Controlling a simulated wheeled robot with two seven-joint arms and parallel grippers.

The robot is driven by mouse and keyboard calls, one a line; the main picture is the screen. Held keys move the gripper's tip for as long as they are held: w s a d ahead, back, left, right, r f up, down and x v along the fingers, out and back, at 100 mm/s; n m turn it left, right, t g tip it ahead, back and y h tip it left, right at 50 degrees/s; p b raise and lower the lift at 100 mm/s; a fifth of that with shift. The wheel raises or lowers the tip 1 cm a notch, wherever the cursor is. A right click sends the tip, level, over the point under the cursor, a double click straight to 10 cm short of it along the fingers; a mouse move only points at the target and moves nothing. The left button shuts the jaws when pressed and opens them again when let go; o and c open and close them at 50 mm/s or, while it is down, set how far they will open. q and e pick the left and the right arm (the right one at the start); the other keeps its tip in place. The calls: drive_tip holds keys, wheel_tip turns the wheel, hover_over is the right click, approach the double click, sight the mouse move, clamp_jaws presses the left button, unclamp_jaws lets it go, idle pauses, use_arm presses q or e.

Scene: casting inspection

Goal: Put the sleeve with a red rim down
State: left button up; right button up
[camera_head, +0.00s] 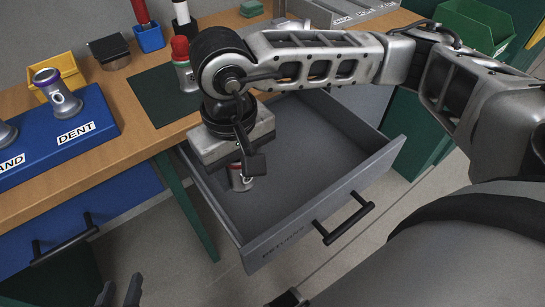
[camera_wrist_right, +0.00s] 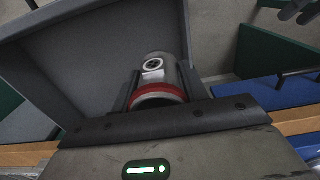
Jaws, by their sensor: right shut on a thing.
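My right gripper (camera_head: 237,150) reaches down into the open grey drawer (camera_head: 310,150). It is shut on a metal sleeve (camera_head: 240,178), whose lower part shows below the gripper. In the right wrist view the sleeve (camera_wrist_right: 165,72) sits between the fingers, with its red rim (camera_wrist_right: 158,95) nearest the palm and a dark round mark on its side. It is over the drawer's near left part; I cannot tell whether it touches the floor. My left gripper (camera_head: 119,292) is at the bottom left edge, its two dark fingertips apart, with nothing seen between them.
A blue rack (camera_head: 100,108) marked DENT holds a purple-rimmed sleeve (camera_head: 56,92). A green bin (camera_head: 470,25) is at the back right. The drawer's right part is empty.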

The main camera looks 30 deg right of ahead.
drive_tip(key=w+d+f, duration=0.3)
drive_tip(key=d, duration=0.3)
hover_over(274, 170)
drive_tip(key=f, duration=0.5)
drive_tip(key=shift+s+a+f, duration=0.1)
drive_tip(key=shift+a+f, duration=0.2)
drive_tip(key=f, duration=0.3)
drive_tip(key=shift+d+f, duration=0.15)
drive_tip(key=shift+d, duration=0.1)
drive_tip(key=shift+f, duration=0.2)
drive_tip(key=shift+f+b, duration=0.2)
drive_tip(key=shift+b, duration=0.15)
drive_tip(key=o, duration=1.1)
